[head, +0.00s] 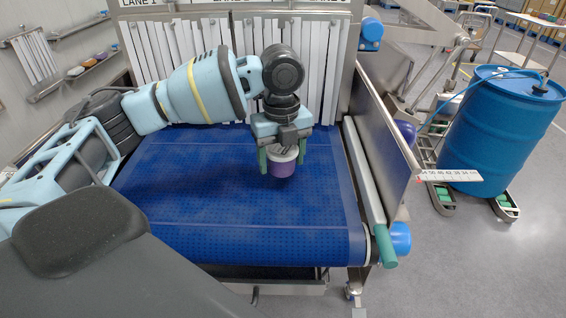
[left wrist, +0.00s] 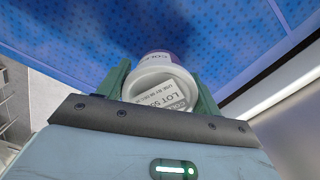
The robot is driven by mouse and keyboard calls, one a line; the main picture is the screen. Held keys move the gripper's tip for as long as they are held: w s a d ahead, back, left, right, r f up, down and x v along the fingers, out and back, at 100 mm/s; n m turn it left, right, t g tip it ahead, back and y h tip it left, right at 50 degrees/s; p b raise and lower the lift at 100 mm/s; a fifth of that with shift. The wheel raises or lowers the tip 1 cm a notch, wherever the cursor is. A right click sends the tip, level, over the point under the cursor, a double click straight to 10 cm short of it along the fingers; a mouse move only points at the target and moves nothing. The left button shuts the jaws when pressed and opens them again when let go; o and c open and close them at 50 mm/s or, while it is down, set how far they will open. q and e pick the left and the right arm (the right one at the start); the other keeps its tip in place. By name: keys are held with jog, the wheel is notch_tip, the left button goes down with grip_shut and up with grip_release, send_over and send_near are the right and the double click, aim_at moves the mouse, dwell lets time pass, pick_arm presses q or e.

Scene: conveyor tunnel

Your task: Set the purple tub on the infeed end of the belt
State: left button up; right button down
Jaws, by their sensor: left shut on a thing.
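The purple tub (head: 282,166) has a white lid and a label; it is upright between the green fingers of my left gripper (head: 283,158). The gripper is shut on it, over the right half of the blue belt (head: 240,215). In the left wrist view the tub's lid (left wrist: 158,84) with a printed lot label sits between the two fingers (left wrist: 160,88), with the blue belt (left wrist: 215,30) behind it. I cannot tell whether the tub's base touches the belt. My right gripper is not in view.
White strip curtains (head: 320,75) hang at the tunnel mouth behind my arm. A metal side rail (head: 385,140) and a green-ended roller bar (head: 384,245) border the belt on the right. A blue drum (head: 495,130) stands on the floor further right. The belt's front is clear.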

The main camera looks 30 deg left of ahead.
aim_at(282, 165)
pick_arm(q)
jog(key=shift+w+a, duration=0.3)
jog(key=shift+w, duration=0.2)
jog(key=shift+w+a, duration=0.25)
jog(key=shift+w, duration=0.25)
jog(key=shift+f, duration=1.8)
jog(key=shift+f, duration=0.15)
jog(key=o, duration=1.4)
notch_tip(282, 165, up, 12)
jog(key=shift+r, duration=0.15)
